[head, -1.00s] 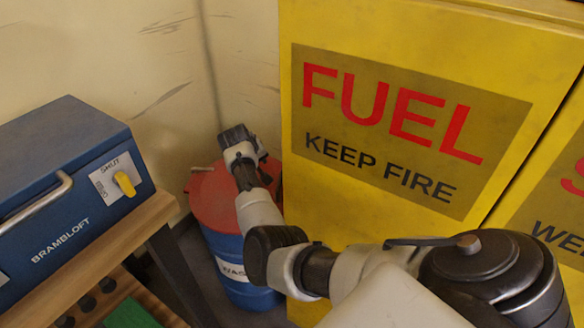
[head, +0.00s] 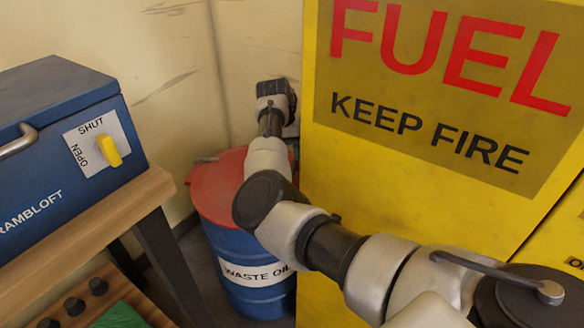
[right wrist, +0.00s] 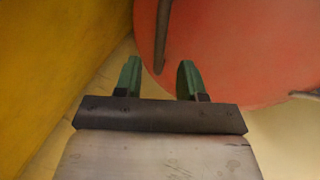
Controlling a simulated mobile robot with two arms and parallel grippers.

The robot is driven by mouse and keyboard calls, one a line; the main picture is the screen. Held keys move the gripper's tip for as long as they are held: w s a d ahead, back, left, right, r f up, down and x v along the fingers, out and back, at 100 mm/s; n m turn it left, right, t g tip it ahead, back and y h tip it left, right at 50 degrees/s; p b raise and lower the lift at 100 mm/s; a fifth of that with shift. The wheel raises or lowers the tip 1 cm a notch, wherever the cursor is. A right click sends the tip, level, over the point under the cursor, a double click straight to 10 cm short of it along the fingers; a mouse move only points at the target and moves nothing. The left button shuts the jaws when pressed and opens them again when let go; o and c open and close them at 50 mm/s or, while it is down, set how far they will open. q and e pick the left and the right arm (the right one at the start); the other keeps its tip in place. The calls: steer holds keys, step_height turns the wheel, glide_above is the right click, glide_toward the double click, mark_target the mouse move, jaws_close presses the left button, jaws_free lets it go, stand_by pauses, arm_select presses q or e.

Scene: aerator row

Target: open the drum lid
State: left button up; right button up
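The drum is blue with a "WASTE OIL" label (head: 255,272) and a red lid (head: 215,190). It stands upright between the workbench and the yellow cabinet, and its lid lies on top, closed. A tab sticks out at the lid's left edge (head: 205,160). In the right wrist view the red lid (right wrist: 235,50) fills the upper right, with a dark bar handle (right wrist: 162,35) on it. My right gripper (right wrist: 158,75) has its two green fingers apart with nothing between them, close to the handle's end in the picture. In the head view my right arm hides part of the lid, and the fingers are hidden.
The yellow fuel cabinet (head: 400,190) stands close at the drum's right. A wooden workbench (head: 100,220) with a blue box (head: 60,130) bearing a yellow switch (head: 109,151) is at left. The wall is right behind the drum.

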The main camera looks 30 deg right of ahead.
mark_target(292, 168)
steer(key=f, duration=0.2)
steer(key=shift+s+d+f, duration=0.2)
steer(key=shift+f, duration=0.2)
steer(key=shift+s+d+f+b, duration=0.1)
steer(key=shift+f+b, duration=0.25)
steer(key=shift+f, duration=0.2)
arm_select(q)
steer(key=shift+w+d+f+t, duration=0.15)
steer(key=shift+w+t, duration=0.15)
steer(key=shift+w, duration=0.1)
steer(key=shift+w+d+f+t, duration=0.1)
steer(key=shift+w+t, duration=0.2)
steer(key=shift+w, duration=0.1)
arm_select(e)
jaws_close()
